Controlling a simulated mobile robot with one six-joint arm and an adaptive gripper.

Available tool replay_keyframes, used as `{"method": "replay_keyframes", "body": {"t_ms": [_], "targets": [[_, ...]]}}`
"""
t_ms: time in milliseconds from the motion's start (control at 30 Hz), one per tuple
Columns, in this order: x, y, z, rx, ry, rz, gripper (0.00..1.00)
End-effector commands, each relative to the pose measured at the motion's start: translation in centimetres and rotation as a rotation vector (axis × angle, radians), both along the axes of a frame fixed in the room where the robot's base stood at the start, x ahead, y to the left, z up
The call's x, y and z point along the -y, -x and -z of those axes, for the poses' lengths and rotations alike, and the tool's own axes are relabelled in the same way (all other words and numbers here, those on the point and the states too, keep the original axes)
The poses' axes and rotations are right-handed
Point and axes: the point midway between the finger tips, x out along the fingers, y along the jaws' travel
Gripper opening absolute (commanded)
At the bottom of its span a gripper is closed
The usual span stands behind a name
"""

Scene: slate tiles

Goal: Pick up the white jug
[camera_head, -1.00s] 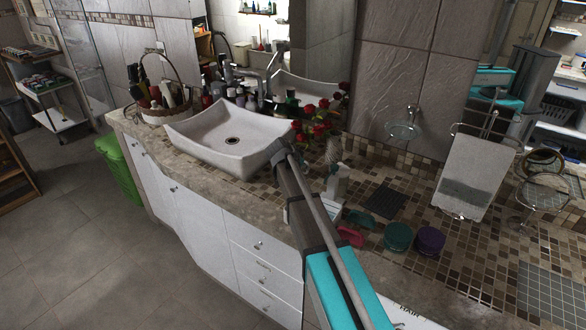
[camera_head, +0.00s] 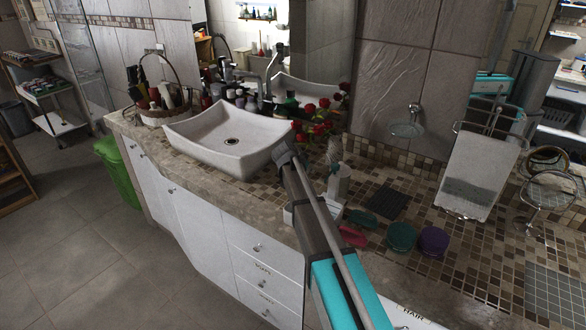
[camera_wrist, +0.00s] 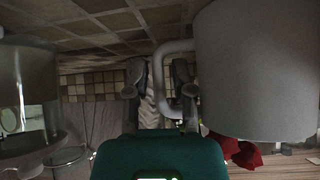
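The white jug (camera_wrist: 258,70), grey in the shade, fills the right of the wrist view, which appears upside down. Its handle (camera_wrist: 161,78) juts left from the body. My gripper (camera_wrist: 158,88) has its two fingers apart, with the upright part of the handle between them. I cannot tell whether either finger touches the handle. In the head view my own arm covers the gripper and most of the area around it. A white thing (camera_head: 331,209) shows beside my arm on the counter, but I cannot tell whether it is the jug.
A white basin (camera_head: 225,135) stands on the tiled counter (camera_head: 455,240). Red roses (camera_head: 318,122) are behind my arm. A teal jar (camera_head: 401,237), a purple jar (camera_head: 433,241) and a mirror on a stand (camera_head: 547,190) are to the right. A glassy container (camera_wrist: 28,95) is close in the wrist view.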

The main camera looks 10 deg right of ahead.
Motion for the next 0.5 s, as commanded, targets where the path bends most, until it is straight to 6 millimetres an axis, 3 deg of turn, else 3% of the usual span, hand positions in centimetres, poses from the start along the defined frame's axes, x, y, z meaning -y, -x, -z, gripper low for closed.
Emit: {"method": "replay_keyframes", "body": {"t_ms": [167,333,500], "targets": [[-0.01,0.01,0.00,0.000,0.000,0.000,0.31],[-0.02,0.00,0.00,0.000,0.000,0.000,0.00],[-0.02,0.00,0.00,0.000,0.000,0.000,0.00]]}}
